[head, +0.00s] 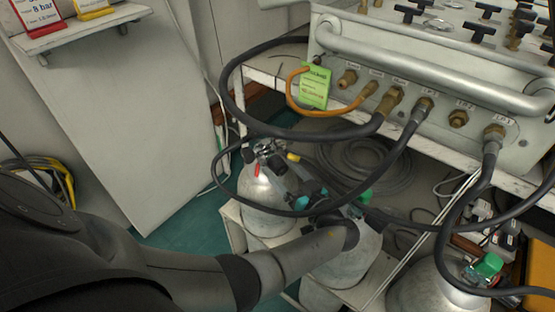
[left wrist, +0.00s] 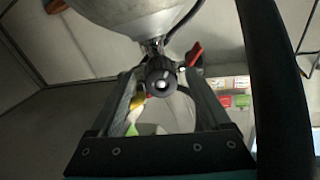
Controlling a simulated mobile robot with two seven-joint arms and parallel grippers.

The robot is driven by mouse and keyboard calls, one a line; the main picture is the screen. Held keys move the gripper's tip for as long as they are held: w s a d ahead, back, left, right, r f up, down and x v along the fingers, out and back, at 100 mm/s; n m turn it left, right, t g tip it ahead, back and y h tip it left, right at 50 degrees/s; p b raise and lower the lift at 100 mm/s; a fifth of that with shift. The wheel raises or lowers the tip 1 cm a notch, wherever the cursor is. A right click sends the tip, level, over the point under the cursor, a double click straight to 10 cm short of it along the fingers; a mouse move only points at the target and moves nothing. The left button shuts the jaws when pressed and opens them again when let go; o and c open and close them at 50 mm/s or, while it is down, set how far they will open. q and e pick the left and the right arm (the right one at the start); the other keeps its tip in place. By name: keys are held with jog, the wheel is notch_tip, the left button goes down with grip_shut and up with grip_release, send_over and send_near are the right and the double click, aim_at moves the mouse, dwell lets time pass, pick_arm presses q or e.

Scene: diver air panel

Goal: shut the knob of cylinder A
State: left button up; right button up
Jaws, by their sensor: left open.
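The gas cylinder (head: 262,190) at the left of the row stands upright; I read no letter on it, so cannot confirm it is A. Its valve is at the top, partly hidden by my left gripper (head: 279,163). In the left wrist view the picture is upside down: the cylinder (left wrist: 130,14) hangs from the top edge. A round black knob (left wrist: 160,83) with a pale centre faces the camera. My left gripper (left wrist: 163,82) is open, one finger on each side of the knob; contact is not clear. My right gripper is not in view.
A middle cylinder (head: 345,262) is partly covered by my left arm; another (head: 430,288) with a green knob (head: 488,265) stands at right. Black hoses loop down from the grey panel (head: 425,90) around the valves. A green tag (head: 314,88) hangs from the panel.

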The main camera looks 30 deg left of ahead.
pick_arm(q)
jog(key=shift+c, duration=0.2)
grip_shut()
dwell(0.6)
